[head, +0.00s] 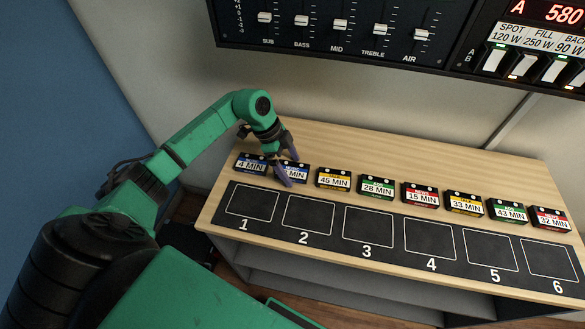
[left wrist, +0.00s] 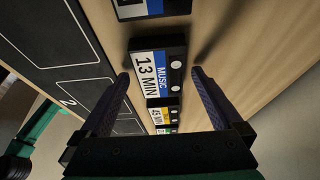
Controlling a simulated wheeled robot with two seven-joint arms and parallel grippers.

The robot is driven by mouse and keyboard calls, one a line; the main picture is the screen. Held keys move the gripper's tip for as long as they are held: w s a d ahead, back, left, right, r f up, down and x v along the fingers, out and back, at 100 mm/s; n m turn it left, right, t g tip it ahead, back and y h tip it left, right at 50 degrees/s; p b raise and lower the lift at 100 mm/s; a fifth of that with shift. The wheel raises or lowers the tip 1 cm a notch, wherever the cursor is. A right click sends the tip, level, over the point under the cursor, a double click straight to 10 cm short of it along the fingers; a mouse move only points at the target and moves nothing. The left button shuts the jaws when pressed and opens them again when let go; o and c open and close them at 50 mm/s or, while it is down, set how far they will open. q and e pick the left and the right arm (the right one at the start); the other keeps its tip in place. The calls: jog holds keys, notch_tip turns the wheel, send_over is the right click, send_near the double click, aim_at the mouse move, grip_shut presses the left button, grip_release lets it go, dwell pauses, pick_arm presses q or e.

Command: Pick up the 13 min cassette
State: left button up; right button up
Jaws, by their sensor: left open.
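The 13 min cassette (left wrist: 158,72) is black with a white and blue label reading MUSIC. It lies flat on the wooden shelf top, second from the left in the row. In the head view the cassette (head: 297,172) is partly hidden by my left gripper (head: 287,170). In the left wrist view the open fingers of my left gripper (left wrist: 160,78) are on either side of the cassette, with space on both sides. Whether the fingertips are down at its level is hard to tell. My right gripper is not in view.
The 4 min cassette (head: 250,163) lies close on the left and the 45 min cassette (head: 333,180) on the right, with several more beyond. A black mat (head: 275,207) with numbered outlined slots, all empty, lies in front. A slider panel (head: 340,45) hangs above.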

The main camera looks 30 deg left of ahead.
pick_arm(q)
jog(key=shift+f, duration=0.15)
dwell(0.3)
jog(key=shift+c, duration=0.9)
jog(key=c, duration=1.2)
